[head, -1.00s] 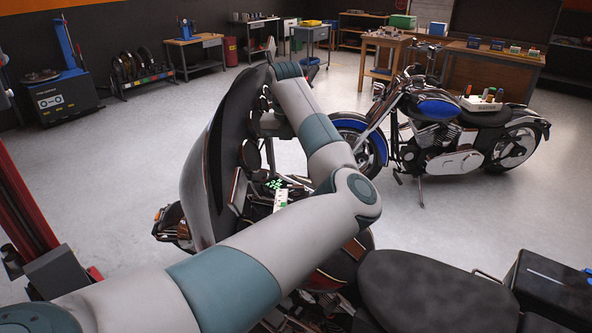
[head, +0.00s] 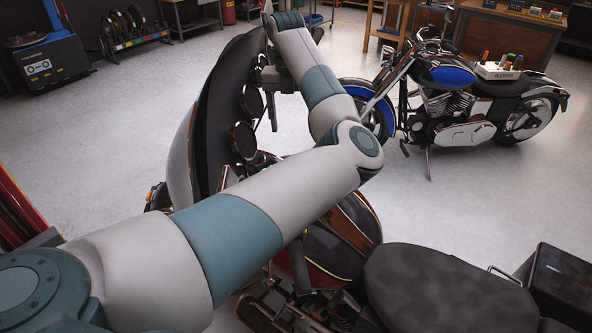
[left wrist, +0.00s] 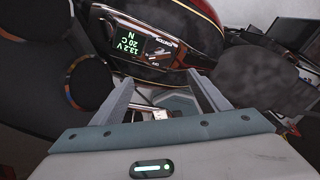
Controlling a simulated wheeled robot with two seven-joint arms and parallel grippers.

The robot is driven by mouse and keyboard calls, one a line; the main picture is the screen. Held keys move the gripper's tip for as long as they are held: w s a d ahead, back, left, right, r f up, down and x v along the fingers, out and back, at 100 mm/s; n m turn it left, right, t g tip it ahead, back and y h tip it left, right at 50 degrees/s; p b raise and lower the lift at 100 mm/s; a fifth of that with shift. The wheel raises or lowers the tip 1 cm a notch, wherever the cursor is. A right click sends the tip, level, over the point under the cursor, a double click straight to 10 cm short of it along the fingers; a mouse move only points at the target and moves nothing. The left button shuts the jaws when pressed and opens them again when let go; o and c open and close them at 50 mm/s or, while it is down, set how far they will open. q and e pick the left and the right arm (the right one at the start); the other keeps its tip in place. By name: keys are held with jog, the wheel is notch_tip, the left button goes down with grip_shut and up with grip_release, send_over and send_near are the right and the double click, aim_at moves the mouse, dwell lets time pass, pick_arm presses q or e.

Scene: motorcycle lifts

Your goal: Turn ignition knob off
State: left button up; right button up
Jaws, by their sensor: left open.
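The motorcycle (head: 335,245) with the ignition panel stands in front of me, its dark fairing (head: 225,95) to the left of my forearm. In the left wrist view, the panel's green-lit display (left wrist: 126,46) and its ignition label (left wrist: 166,47) appear upside down on a brown console. An off marking shows beside the label; I cannot clearly make out the knob or its setting. My left gripper (left wrist: 163,88) is open, its two fingers spread below the panel in that view, with nothing visibly held. My arm hides the panel in the head view. My right gripper is out of view.
A second, blue motorcycle (head: 455,105) stands at the right. The near motorcycle's black seat (head: 430,290) is at lower right, beside a black case (head: 560,285). A red lift post (head: 18,210) is at the left edge. Round gauges sit close to my left gripper.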

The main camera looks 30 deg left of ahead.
pick_arm(q)
jog(key=f+p, duration=0.2)
jog(key=f, duration=0.3)
jog(key=f+p, duration=0.2)
jog(key=f, duration=0.3)
jog(key=f+p, duration=0.2)
jog(key=f, duration=0.3)
jog(key=shift+w+d+f+p, duration=0.25)
jog(key=shift+d+f+p, duration=0.05)
jog(key=shift+f+p, duration=0.1)
jog(key=shift+f, duration=0.9)
jog(key=c, duration=1)
